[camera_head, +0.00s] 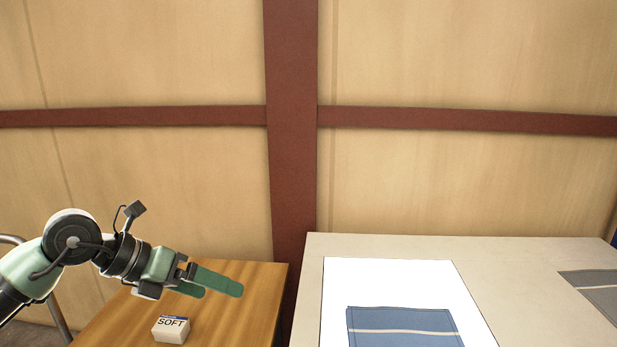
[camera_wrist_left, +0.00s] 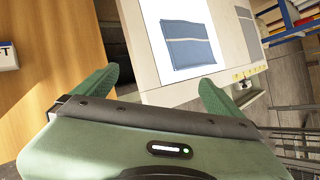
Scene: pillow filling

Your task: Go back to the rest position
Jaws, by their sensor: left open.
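My left gripper (camera_head: 213,286) is in the air above the wooden table in the head view. Its two green fingers point to the right and slightly down. In the left wrist view, the fingers (camera_wrist_left: 158,92) stand wide apart with nothing between them. A small white box marked "SOFT" (camera_head: 171,330) sits on the wooden table (camera_head: 245,300), below the gripper and apart from it. A blue pillow cover (camera_head: 404,329) with a pale stripe lies on a white sheet on the light table. It also shows in the left wrist view (camera_wrist_left: 187,44). My right gripper is not in view.
The light table (camera_head: 520,262) stands right of the wooden one, with a narrow gap between them. Its white sheet (camera_head: 395,280) lies under the blue cover. A grey cloth (camera_head: 598,290) lies at the right. A shelf with coloured items (camera_wrist_left: 290,20) shows in the left wrist view.

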